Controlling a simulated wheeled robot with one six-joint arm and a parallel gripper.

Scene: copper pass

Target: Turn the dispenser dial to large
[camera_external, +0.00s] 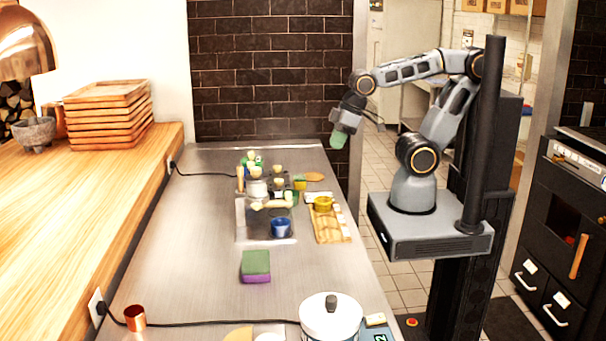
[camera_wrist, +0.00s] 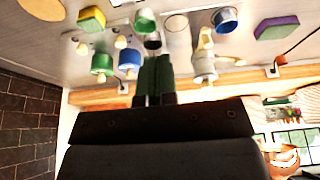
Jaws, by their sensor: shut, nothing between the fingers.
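I cannot make out a dispenser or its dial with certainty in either view. A white round lidded vessel with a black knob (camera_external: 331,312) stands at the bottom of the external view, cut off by the frame edge. A small teal display (camera_external: 381,335) shows beside it. My gripper (camera_external: 340,140) hangs in the air above the far right end of the steel counter (camera_external: 200,240), touching nothing. In the wrist view its dark green fingers (camera_wrist: 155,62) are together and empty, with the counter items beyond them.
Small jars and bottles crowd a tray (camera_external: 242,232) with a blue cup (camera_external: 281,227). A wooden board (camera_external: 330,232) lies beside it. A green and purple sponge (camera_external: 256,266) and a copper cup (camera_external: 135,318) sit nearer. A black cable (camera_external: 220,323) crosses the counter. Mid-counter is mostly bare.

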